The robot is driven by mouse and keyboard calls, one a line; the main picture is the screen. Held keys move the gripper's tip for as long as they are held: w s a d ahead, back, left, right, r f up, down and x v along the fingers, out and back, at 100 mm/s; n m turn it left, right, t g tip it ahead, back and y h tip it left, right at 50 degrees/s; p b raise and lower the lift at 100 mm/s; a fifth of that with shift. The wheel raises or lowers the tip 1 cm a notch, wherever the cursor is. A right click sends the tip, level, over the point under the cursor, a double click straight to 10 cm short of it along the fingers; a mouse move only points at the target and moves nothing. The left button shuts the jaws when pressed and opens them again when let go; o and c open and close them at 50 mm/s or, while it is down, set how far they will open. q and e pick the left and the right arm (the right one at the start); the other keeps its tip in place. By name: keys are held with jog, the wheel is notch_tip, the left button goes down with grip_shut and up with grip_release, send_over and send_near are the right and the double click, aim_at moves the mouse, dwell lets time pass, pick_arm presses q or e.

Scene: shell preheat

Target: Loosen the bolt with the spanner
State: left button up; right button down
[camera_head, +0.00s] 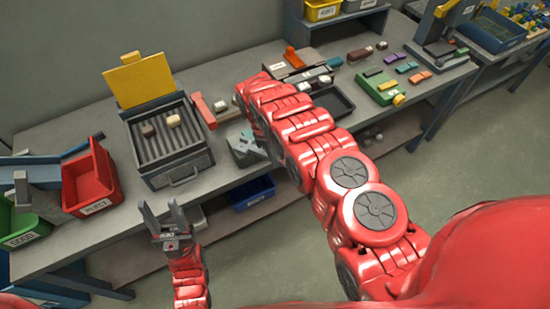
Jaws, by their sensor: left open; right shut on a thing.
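My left gripper (160,208) is open and empty, fingers pointing up, in front of the bench's front edge. My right arm reaches across the bench, and its gripper (259,141) is mostly hidden behind its own wrist. It is shut on what looks like the grey spanner (243,145), at a small grey-green block near the bench's front edge. The bolt cannot be made out; the spanner's fit on it cannot be told.
A dark grilled unit (168,152) with a raised yellow lid (140,80) holds two small blocks. A red bin (92,178) stands left of it, and a green bin (25,222) further left. A dark tray (334,102) lies right of my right wrist. A blue bin (253,192) sits below the bench.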

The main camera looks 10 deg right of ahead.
jog(key=shift+w, duration=0.1)
jog(key=shift+w+r, duration=0.1)
jog(key=shift+r, duration=0.5)
jog(key=shift+r+p, duration=0.65)
jog(key=shift+r, duration=0.5)
jog(key=shift+r+p, duration=0.35)
jog(key=shift+r, duration=0.95)
jog(key=shift+f, duration=0.15)
